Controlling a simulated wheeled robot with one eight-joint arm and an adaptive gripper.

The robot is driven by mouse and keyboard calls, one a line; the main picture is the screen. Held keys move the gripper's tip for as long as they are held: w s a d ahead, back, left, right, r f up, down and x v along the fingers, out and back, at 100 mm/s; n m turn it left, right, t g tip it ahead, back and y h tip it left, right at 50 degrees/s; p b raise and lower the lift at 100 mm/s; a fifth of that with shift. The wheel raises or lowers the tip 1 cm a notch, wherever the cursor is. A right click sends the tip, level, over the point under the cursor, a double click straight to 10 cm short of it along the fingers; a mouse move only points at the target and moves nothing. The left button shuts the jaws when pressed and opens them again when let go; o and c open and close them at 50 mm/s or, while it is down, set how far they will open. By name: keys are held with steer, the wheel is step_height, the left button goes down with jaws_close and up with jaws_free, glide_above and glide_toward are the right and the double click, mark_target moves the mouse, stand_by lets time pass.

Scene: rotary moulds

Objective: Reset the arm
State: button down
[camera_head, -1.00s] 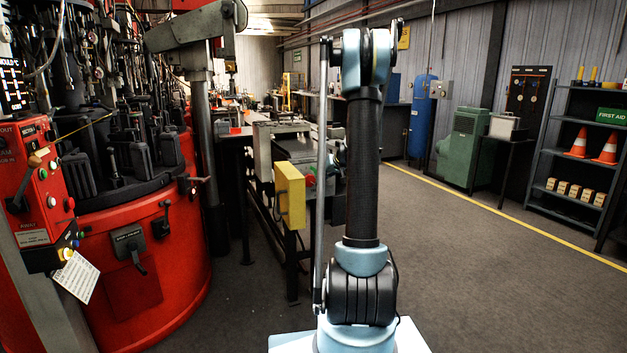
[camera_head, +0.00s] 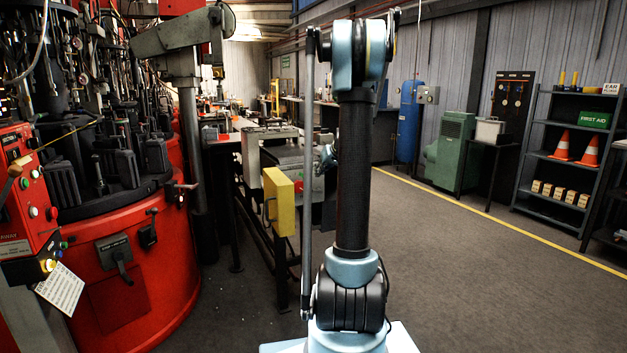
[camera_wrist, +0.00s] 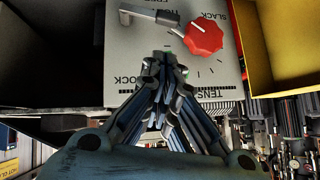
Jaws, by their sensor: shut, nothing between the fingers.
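My arm stands upright in the middle of the head view, and its far end is mostly hidden behind its own links. In the wrist view my gripper (camera_wrist: 163,68) is shut, with its fingers together and nothing between them. Its tips are in front of a pale control panel (camera_wrist: 128,80) with printed words such as SLACK and LOCK. The panel carries a red knob (camera_wrist: 203,37) and a metal lever (camera_wrist: 150,16). I cannot tell whether the fingertips touch the panel.
The red rotary machine (camera_head: 140,300) with its control box (camera_head: 25,205) fills the left. A yellow box (camera_head: 280,200) is by the bench, close left of my arm. Shelves (camera_head: 556,185) with cones stand at right. The floor (camera_head: 450,260) between is clear.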

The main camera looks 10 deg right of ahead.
steer(key=s+a+g+h, duration=0.15)
steer(key=s+a, duration=0.35)
steer(key=s, duration=1)
steer(key=s+a+g, duration=0.2)
steer(key=s+a, duration=0.2)
steer(key=s, duration=1)
steer(key=s+f+h, duration=0.1)
steer(key=s+f, duration=0.3)
steer(key=s, duration=0.4)
steer(key=s+f+m+g, duration=0.1)
steer(key=s+f, duration=0.3)
steer(key=s, duration=0.4)
steer(key=s+f+g+h, duration=0.1)
steer(key=s+f, duration=0.3)
steer(key=s, duration=0.4)
steer(key=shift+h, duration=0.35)
steer(key=shift+a+g, duration=0.1)
steer(key=shift+g, duration=0.15)
steer(key=shift+w+f, duration=0.15)
steer(key=shift+w, duration=0.25)
